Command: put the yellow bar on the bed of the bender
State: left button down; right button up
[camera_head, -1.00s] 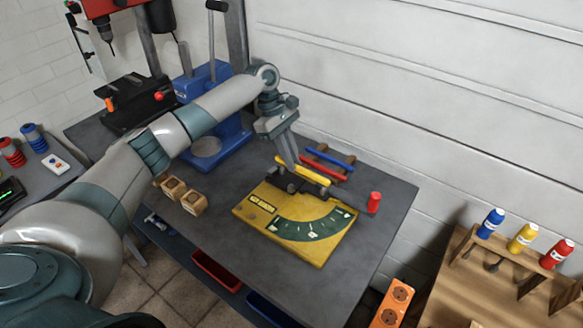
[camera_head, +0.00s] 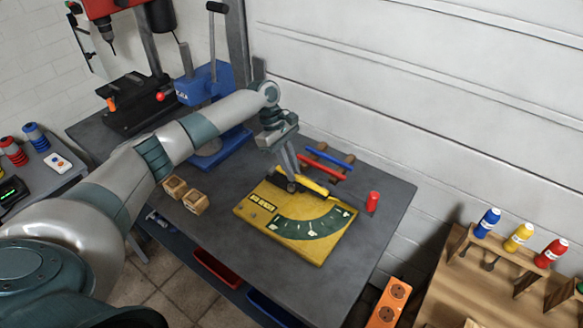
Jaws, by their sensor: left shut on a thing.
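The bender is a yellow plate (camera_head: 318,252) with a green angle scale, lying on the grey workbench. Its dark bed and lever run along the plate's far edge, and a red handle (camera_head: 372,202) stands at the lever's right end. My left gripper (camera_head: 291,186) is shut on the yellow bar (camera_head: 314,186) at the far edge of the bender. The bar lies along the dark bed, partly hidden by the fingers. I cannot tell whether it touches the bed. My right gripper is not in view.
Blue (camera_head: 331,157) and red (camera_head: 322,173) bars lie on a wooden rack (camera_head: 349,160) just behind the bender. Two small wooden blocks (camera_head: 195,201) sit to its left. The bench front is clear.

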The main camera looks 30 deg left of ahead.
pick_arm(q)
jog(key=shift+f, duration=0.3)
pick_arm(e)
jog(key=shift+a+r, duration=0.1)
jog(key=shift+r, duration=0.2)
pick_arm(q)
jog(key=shift+s+f, duration=0.1)
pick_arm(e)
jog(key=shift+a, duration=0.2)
